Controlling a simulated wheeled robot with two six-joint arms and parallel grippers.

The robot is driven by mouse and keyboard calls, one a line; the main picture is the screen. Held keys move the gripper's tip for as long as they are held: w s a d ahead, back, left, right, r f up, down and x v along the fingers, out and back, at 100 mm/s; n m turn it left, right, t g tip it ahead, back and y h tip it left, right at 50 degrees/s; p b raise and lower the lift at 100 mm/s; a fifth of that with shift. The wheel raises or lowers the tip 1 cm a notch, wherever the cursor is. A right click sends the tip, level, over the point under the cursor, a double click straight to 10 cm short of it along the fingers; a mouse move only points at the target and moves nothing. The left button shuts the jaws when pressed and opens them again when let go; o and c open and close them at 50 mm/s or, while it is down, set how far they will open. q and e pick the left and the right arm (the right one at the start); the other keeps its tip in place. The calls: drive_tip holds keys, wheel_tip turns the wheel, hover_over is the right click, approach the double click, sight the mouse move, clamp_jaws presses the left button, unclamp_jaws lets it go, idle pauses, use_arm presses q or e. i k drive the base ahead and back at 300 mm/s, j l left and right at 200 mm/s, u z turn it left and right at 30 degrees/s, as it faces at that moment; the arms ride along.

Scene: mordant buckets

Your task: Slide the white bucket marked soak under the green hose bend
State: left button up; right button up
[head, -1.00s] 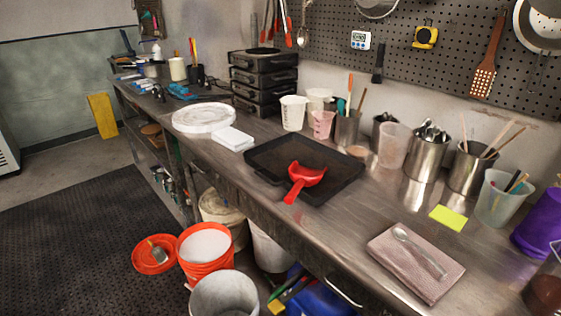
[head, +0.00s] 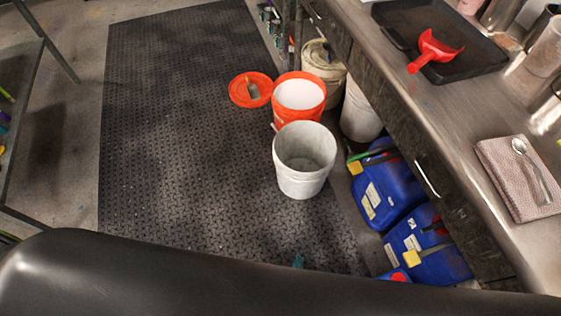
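An open, empty-looking white bucket (head: 300,183) stands upright on the black floor mat, in front of the orange bucket. Another whitish bucket (head: 358,118) stands partly under the workbench, its top hidden by the bench edge. I can read no "soak" mark on either. I cannot make out a green hose bend for certain; a thin green strip (head: 366,152) shows by the blue jugs, too small to identify. Neither of my grippers is in view.
An orange bucket (head: 297,111) with white contents, an orange lid (head: 247,93), and a lidded beige bucket (head: 327,68) stand close by. Blue jugs (head: 388,186) lie under the workbench (head: 445,122). The black mat (head: 185,150) is clear to the left.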

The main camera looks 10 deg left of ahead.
sight(305, 152)
drive_tip(key=z, duration=0.35)
drive_tip(key=i+j+z, duration=0.1)
drive_tip(key=j+z, duration=0.2)
drive_tip(key=z, duration=0.15)
drive_tip(key=j+z, duration=0.3)
drive_tip(key=z, duration=0.15)
drive_tip(key=j+z, duration=0.7)
drive_tip(key=z, duration=0.2)
